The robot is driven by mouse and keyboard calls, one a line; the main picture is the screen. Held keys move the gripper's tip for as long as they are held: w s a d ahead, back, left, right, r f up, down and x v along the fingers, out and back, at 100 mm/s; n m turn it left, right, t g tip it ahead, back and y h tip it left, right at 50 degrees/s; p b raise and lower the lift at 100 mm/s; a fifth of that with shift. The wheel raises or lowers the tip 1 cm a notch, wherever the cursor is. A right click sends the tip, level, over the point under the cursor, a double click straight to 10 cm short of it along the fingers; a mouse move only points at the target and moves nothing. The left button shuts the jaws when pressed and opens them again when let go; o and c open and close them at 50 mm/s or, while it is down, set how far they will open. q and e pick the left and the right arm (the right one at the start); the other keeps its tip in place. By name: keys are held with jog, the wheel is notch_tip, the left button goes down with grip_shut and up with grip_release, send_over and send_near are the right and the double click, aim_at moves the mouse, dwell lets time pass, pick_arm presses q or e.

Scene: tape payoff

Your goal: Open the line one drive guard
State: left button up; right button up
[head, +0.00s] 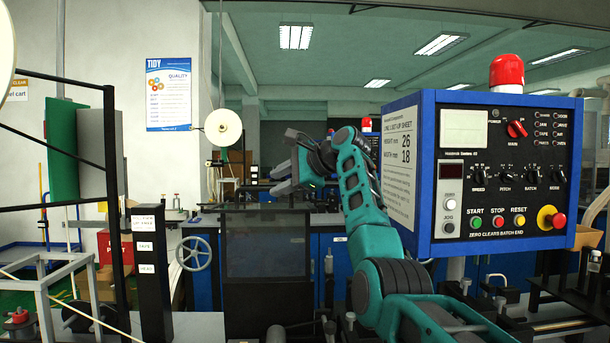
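A dark, see-through panel (265,245) in a black frame stands upright at the middle of the head view, in front of blue cabinets. It looks like the drive guard, but I see no label on it and cannot tell which line it belongs to. It appears closed. My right arm reaches up from the lower right. My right gripper (280,162) is above the panel's top edge and apart from it in the picture. Its grey fingers are spread with nothing between them. My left gripper is out of view.
A blue control box (493,170) with knobs and buttons stands close to the right of my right arm. A black post (152,270) with labels and a grey handwheel (194,253) stand left of the panel. A white reel (223,127) hangs behind.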

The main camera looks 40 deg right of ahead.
jog(key=b+v, duration=0.1)
jog(key=v, duration=0.7)
jog(key=shift+s+d+r, duration=0.15)
jog(key=shift+s, duration=0.2)
